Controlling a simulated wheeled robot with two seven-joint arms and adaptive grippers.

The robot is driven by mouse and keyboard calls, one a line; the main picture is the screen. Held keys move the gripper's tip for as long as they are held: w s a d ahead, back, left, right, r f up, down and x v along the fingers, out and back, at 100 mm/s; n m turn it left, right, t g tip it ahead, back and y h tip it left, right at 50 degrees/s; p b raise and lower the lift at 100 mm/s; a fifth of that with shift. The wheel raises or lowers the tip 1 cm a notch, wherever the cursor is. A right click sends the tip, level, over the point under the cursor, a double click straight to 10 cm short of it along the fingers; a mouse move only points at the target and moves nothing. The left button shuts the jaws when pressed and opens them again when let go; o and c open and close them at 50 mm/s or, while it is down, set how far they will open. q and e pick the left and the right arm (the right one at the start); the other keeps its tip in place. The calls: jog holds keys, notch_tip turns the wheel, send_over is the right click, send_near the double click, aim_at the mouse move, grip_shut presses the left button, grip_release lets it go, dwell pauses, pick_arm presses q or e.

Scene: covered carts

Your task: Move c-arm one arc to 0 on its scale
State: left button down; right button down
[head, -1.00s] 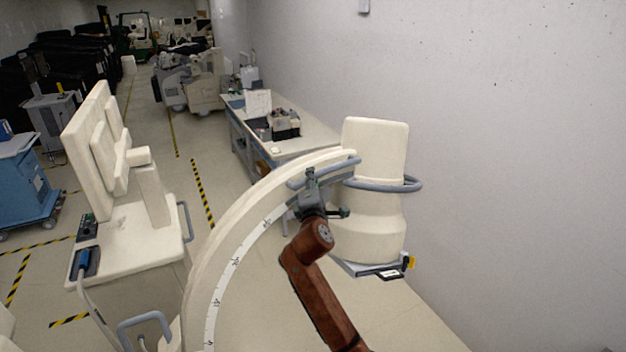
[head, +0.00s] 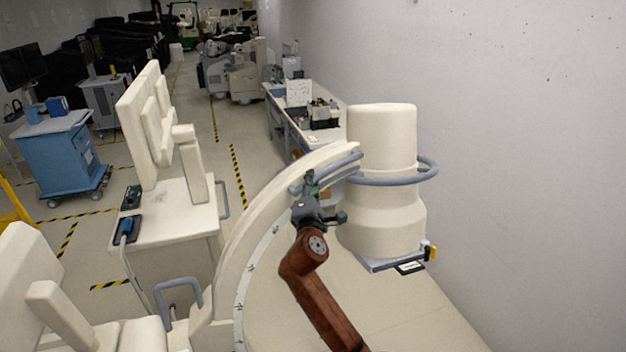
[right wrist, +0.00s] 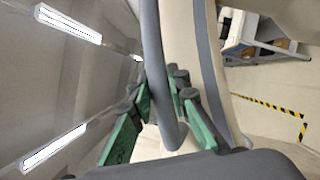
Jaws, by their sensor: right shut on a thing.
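The cream c-arm arc (head: 262,215) curves up to a cream cylindrical head (head: 383,180) at its upper right end. A white scale strip (head: 257,262) runs along the arc's inner side; its figures are too small to read. My right gripper (head: 311,180) is at a grey-blue handle (head: 342,173) near the arc's upper end. In the right wrist view the green fingers of the gripper (right wrist: 162,98) are on both sides of the handle bar (right wrist: 153,55), shut on it. The pale arc (right wrist: 192,60) passes beside the bar. My left gripper is out of view.
A cream monitor cart (head: 165,215) stands left of the arc, with cream parts (head: 40,290) at the lower left. A blue cart (head: 63,155) stands farther left. A work table (head: 285,125) and a wall (head: 520,150) lie behind and right. Floor is clear below the head.

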jog(key=c, duration=2.2)
grip_release()
jog(key=shift+w+d+r, duration=0.25)
jog(key=shift+d+r, duration=0.25)
jog(key=shift+d, duration=0.05)
jog(key=o, duration=0.4)
jog(key=shift+w+d+f, duration=0.2)
jog(key=shift+w, duration=0.05)
jog(key=shift+c, duration=0.2)
jog(key=shift+s+a+r, duration=0.15)
jog(key=shift+s+a, duration=0.1)
jog(key=shift+a, duration=0.05)
jog(key=shift+d, duration=0.1)
jog(key=shift+s+f, duration=0.2)
jog(key=shift+s, duration=0.15)
jog(key=shift+s+a+f, duration=0.1)
jog(key=shift+s+f, duration=0.15)
jog(key=shift+s, duration=1.65)
jog(key=shift+s+a+f, duration=0.1)
jog(key=shift+s+f, duration=0.1)
jog(key=shift+s, duration=1.65)
jog(key=shift+s+a+f, duration=0.1)
jog(key=shift+s+f, duration=0.15)
jog(key=shift+s, duration=1.65)
